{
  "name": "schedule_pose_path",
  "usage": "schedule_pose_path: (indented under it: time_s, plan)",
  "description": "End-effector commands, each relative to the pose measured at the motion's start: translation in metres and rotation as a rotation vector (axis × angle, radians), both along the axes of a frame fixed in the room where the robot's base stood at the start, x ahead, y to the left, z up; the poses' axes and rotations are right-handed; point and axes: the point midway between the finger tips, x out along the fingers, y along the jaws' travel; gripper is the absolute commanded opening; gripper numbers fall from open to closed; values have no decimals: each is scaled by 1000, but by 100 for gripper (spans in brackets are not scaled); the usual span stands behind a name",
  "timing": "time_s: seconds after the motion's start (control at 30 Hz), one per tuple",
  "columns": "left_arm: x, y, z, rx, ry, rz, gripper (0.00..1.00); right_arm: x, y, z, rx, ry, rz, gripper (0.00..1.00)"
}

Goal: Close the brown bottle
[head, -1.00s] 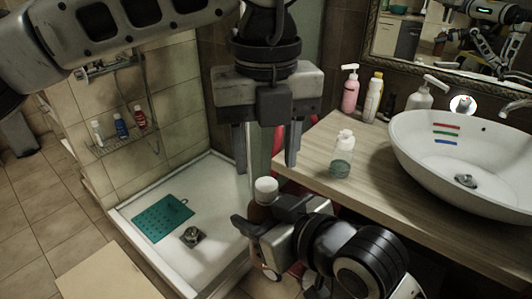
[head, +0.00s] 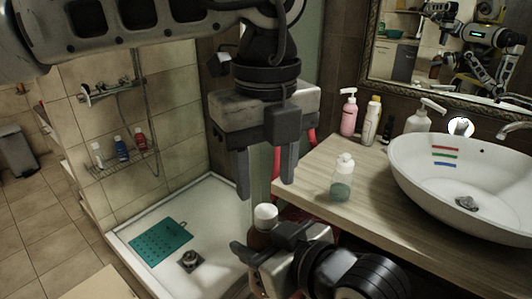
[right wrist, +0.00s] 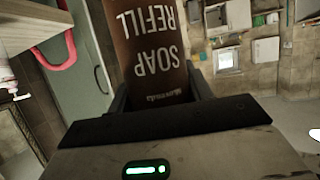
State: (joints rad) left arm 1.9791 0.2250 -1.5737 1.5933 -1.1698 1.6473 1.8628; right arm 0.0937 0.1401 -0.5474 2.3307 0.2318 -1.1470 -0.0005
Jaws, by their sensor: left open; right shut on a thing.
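The brown bottle (head: 259,239) stands upright near the bottom middle of the head view, with a white cap (head: 265,216) on its top. How tightly the cap sits cannot be told. My right gripper (head: 270,246) is shut on the bottle and hides its lower part. In the right wrist view the bottle (right wrist: 148,48) shows close up between the fingers, its "SOAP REFILL" lettering upside down. My left gripper (head: 266,188) is open and empty, fingers pointing down, just above the cap and apparently clear of it.
A wooden counter (head: 375,222) on the right holds a clear pump bottle (head: 342,182), a pink bottle (head: 348,117) and a white basin (head: 470,165). The shower tray (head: 215,215) with a teal mat (head: 160,242) lies to the left. The counter's edge is close to my grippers.

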Motion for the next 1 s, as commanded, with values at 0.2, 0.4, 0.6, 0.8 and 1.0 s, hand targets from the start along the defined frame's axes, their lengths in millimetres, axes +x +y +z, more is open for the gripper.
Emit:
schedule_pose_path:
  time_s: [0.2, 0.4, 0.6, 0.8, 1.0]
  plan:
    - [0, 0, -35, 2, 3, -2, 46, 0, 0, 1, 1, -2, 0, 0]
    - [0, 0, -53, 0, 1, -1, 46, 0, 0, 1, 1, -2, 0, 0]
    - [0, 0, -56, -1, 0, 0, 46, 0, 0, 1, 1, -2, 0, 0]
    - [0, 0, -55, 0, 0, -1, 30, 0, 0, 1, 1, -2, 0, 0]
    - [0, 0, -55, 0, 0, -1, 1, 0, 0, 1, 1, -2, 0, 0]
